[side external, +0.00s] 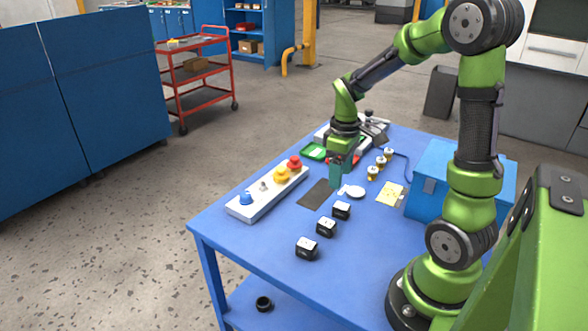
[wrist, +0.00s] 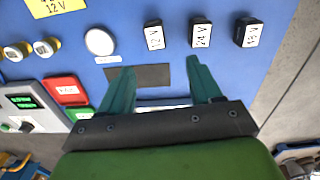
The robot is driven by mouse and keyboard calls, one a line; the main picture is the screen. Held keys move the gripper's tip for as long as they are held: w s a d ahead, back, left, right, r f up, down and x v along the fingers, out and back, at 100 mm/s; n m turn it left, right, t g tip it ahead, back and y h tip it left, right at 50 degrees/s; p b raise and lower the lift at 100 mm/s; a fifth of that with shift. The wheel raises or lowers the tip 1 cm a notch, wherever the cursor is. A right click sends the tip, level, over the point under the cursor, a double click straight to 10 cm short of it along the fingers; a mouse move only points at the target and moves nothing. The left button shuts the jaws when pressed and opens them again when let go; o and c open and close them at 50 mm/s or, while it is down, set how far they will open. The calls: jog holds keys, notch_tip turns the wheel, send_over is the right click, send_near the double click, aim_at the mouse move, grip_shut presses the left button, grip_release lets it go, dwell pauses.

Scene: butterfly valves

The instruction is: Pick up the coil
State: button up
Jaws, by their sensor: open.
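Three black coil blocks with white labels stand in a row on the blue table. In the wrist view they read 12 V (wrist: 154,35), 24 V (wrist: 201,33) and 48 V (wrist: 247,31). They also show in the side view, where the 12 V coil (side external: 341,210) is nearest my gripper, then the 24 V coil (side external: 326,227) and the 48 V coil (side external: 307,248). My gripper (side external: 337,178) points down, open and empty, over or near a dark mat (side external: 318,194). In the wrist view, its teal fingers (wrist: 161,72) are apart, with no coil between them. A yellow card (wrist: 50,6) shows "12 V".
A white round disc (wrist: 99,41) lies beside the 12 V coil. Brass-and-white fittings (side external: 373,173) stand behind it, near a blue box (side external: 432,180). A white panel with coloured knobs (side external: 268,190) lies along the left edge. A red block (wrist: 66,90) sits beside a meter.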

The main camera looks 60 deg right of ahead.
send_over(339, 204)
jog(key=f, duration=0.4)
jog(key=a+f, duration=0.1)
jog(key=f, duration=0.1)
jog(key=shift+f, duration=0.1)
jog(key=f, duration=0.5)
jog(key=shift+d+f, duration=0.1)
jog(key=shift+d, duration=0.3)
